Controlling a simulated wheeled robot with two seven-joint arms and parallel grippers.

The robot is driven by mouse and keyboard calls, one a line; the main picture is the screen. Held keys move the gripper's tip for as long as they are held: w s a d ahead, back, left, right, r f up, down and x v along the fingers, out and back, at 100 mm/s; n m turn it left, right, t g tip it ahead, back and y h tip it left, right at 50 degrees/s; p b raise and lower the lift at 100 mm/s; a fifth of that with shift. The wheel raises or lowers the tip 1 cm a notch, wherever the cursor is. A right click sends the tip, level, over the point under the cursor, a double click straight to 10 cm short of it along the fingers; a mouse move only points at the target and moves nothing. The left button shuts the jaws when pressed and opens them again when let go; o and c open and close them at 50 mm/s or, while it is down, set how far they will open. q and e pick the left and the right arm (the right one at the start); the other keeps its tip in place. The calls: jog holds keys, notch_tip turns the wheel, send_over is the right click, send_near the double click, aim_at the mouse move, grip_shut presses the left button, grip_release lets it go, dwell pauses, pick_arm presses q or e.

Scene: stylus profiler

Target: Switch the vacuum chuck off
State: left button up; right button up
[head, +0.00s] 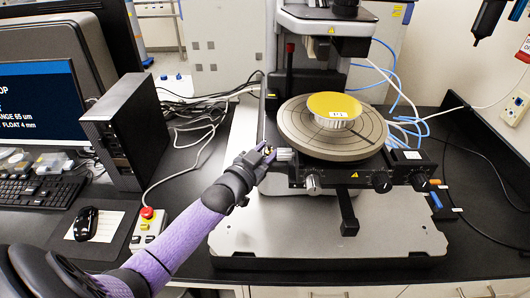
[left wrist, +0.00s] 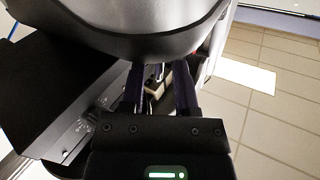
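The vacuum chuck (head: 295,125) is a round grey plate with ring lines, on the stage of the profiler. A gold disc (head: 336,104) with a small "P1" label sits on it. My left gripper (head: 269,153) is at the left end of the stage's front block, beside a silver cylindrical part (head: 284,155). In the left wrist view its two dark fingers (left wrist: 160,85) stand apart, with a small pale part (left wrist: 154,82) between them, under the plate's curved rim. I cannot tell whether the fingers touch that part. My right gripper is not in view.
The stage's front block (head: 352,175) carries several knobs. A control box with a red button (head: 147,214) stands left of my arm. A computer tower (head: 125,132), keyboard (head: 38,192) and mouse (head: 86,224) are at the left. Blue tubes (head: 408,124) run behind the stage.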

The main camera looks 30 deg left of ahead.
pick_arm(q)
grip_shut()
jog(key=shift+r+p, duration=0.25)
jog(key=shift+p, duration=0.4)
jog(key=g+p, duration=0.1)
jog(key=p, duration=0.1)
jog(key=n+g+p, duration=0.1)
jog(key=r+g+p, duration=0.1)
jog(key=p, duration=0.1)
jog(key=shift+w+a+n+g+p, duration=0.2)
jog(key=shift+w+n+g+p, duration=0.1)
jog(key=shift+w+n+p, duration=0.1)
jog(key=shift+g, duration=0.3)
jog(key=shift+w+a+f+n+g+h+p, duration=0.15)
jog(key=shift+n+g+h+p, duration=0.3)
jog(key=shift+g, duration=0.25)
jog(key=shift+w+a+n+g+h+b, duration=0.2)
jog(key=shift+n+g+h+b, duration=0.3)
jog(key=shift+g, duration=0.7)
